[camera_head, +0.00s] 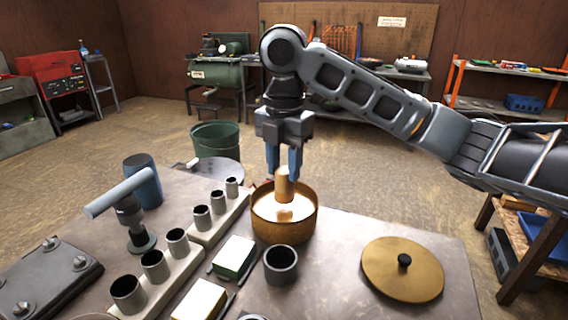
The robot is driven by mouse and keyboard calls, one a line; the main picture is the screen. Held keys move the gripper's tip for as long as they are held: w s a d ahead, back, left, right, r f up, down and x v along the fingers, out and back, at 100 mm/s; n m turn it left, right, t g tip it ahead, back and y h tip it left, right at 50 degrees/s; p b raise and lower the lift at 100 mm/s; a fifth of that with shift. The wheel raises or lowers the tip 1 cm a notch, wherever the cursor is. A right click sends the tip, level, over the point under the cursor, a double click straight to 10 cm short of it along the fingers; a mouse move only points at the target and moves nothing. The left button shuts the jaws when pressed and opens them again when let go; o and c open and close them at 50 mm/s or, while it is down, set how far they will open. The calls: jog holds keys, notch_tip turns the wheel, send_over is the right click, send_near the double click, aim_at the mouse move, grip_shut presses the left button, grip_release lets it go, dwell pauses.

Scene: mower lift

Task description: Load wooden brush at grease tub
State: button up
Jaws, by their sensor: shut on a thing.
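My gripper (284,165) points straight down over the grease tub. Its blue fingers are shut on the wooden brush (284,184), a light brown upright stick. The grease tub (285,229) is a round, brass-coloured open pot on the table, with pale contents. The brush's lower end is inside the tub's rim; how deep it sits in the contents is hard to tell. A round brass lid (402,272) with a black knob lies flat on the table to the right of the tub.
A dark open cup (281,265) stands just in front of the tub. Grey sockets (203,218) stand in rows on pale blocks to the left. A green-and-white block (234,257), a blue cylinder (143,180) and a grey T-shaped tool (130,205) are also there. The table between tub and lid is clear.

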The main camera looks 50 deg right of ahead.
aim_at(284, 170)
jog(key=shift+r+p, duration=2.15)
jog(key=shift+r, duration=0.3)
jog(key=shift+f, duration=0.1)
